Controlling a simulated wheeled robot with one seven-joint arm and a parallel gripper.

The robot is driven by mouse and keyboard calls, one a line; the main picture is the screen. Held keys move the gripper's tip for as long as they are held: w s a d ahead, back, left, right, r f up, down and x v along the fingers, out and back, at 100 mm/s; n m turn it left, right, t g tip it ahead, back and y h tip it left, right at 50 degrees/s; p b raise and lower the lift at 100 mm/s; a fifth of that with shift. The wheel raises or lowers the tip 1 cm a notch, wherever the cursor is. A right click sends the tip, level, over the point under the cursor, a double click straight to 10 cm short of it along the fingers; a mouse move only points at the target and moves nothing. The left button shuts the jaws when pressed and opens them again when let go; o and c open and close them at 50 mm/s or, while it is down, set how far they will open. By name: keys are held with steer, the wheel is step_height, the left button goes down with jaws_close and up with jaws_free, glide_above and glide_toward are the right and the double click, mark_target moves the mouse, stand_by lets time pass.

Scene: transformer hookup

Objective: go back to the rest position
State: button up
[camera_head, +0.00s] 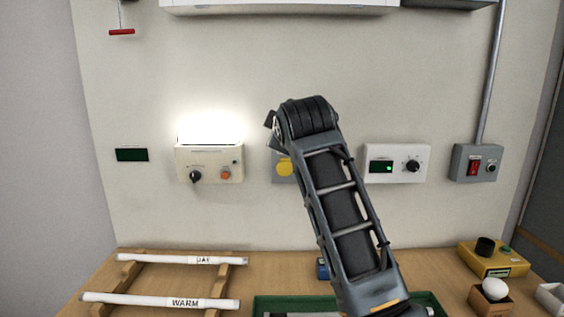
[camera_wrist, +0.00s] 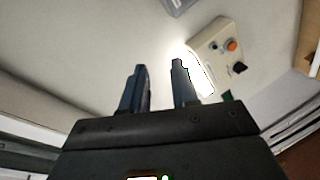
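My gripper (camera_wrist: 160,82) shows in the wrist view with its two dark fingers apart and nothing between them. It points up toward the bare wall, with the lit cream control box (camera_wrist: 213,52) to the right of the fingers. In the head view my arm rises through the middle of the picture and bends at its top. The gripper itself is hidden there behind the arm. The cream box (camera_head: 209,163) is on the wall to the left of the arm, with a bright glow above it.
A white meter box (camera_head: 397,164) and a grey switch box (camera_head: 476,163) are to the right. White tubes (camera_head: 160,301) on a wooden rack and a yellow box (camera_head: 492,259) occupy the table.

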steer(key=s+d+f+m, duration=0.1)
steer(key=s+d+f, duration=0.25)
steer(key=f, duration=0.65)
steer(key=s+d+f+m, duration=0.2)
steer(key=s+f, duration=0.3)
steer(key=f, duration=0.6)
steer(key=s+d+f+m, duration=0.2)
steer(key=s+d+f, duration=0.1)
steer(key=s+f, duration=0.5)
steer(key=s+d+f+m, duration=0.2)
steer(key=s+d+f, duration=0.3)
steer(key=s, duration=0.5)
steer(key=s+d+f+m+h, duration=0.1)
steer(key=s+d+f+m, duration=0.1)
steer(key=s, duration=0.8)
steer(key=s+d+f+m, duration=0.1)
steer(key=s+d, duration=0.1)
steer(key=s, duration=0.8)
steer(key=s+d+r+m, duration=0.1)
steer(key=s+r, duration=0.2)
steer(key=s, duration=0.3)
steer(key=s+d+r+m+h, duration=0.1)
steer(key=s+r+m, duration=0.1)
steer(key=s, duration=0.4)
steer(key=s+d+r+m, duration=0.1)
steer(key=s+d+r, duration=0.1)
steer(key=s+r, duration=0.2)
steer(key=shift+s+m, duration=0.3)
steer(key=shift+s, duration=0.9)
steer(key=shift+c, duration=0.3)
